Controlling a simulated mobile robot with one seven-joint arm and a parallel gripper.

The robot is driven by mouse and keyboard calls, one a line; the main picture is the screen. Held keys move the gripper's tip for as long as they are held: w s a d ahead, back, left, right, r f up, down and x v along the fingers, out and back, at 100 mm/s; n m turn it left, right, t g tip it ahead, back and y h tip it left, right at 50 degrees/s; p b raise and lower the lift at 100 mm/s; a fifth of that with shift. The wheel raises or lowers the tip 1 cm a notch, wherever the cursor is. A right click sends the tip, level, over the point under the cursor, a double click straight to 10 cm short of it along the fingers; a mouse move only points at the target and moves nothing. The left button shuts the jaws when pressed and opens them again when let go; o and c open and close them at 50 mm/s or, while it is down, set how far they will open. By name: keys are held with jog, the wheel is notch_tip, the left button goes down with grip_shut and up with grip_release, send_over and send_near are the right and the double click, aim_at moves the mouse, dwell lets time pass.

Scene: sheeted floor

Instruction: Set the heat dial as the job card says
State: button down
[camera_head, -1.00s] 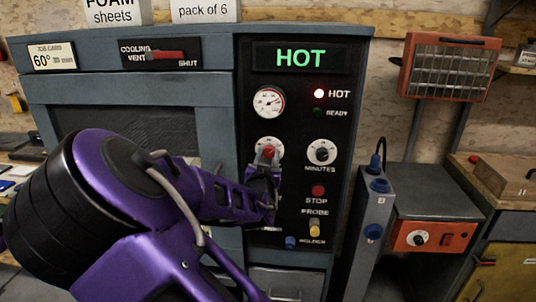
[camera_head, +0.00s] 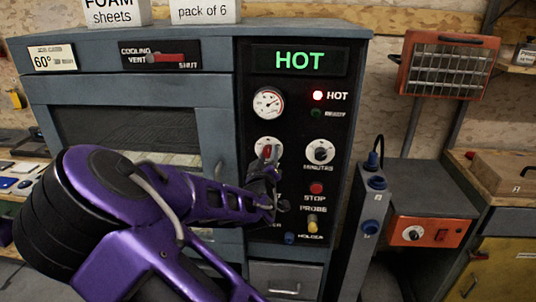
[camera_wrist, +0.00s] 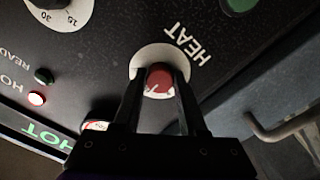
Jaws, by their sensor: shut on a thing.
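The heat dial (camera_head: 267,151) is a red knob on a white round scale in the black panel, below the gauge. In the wrist view the red knob (camera_wrist: 160,80) sits beside the word HEAT, between the two dark fingers. My gripper (camera_wrist: 159,84) is shut on the knob; in the head view the gripper (camera_head: 265,164) partly covers the dial. The scale marks are too small or hidden to read. The job card (camera_head: 52,57) at the oven's upper left reads 60°; its smaller print is unreadable.
The display (camera_head: 298,60) reads HOT and a red lamp (camera_head: 318,96) is lit. Near the dial are the minutes dial (camera_head: 320,152), a red stop button (camera_head: 316,188) and the oven door handle (camera_head: 219,171). A blue-grey post (camera_head: 362,225) stands to the right.

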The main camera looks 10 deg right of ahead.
jog(key=shift+n, duration=0.3)
jog(key=shift+c, duration=2.2)
grip_release()
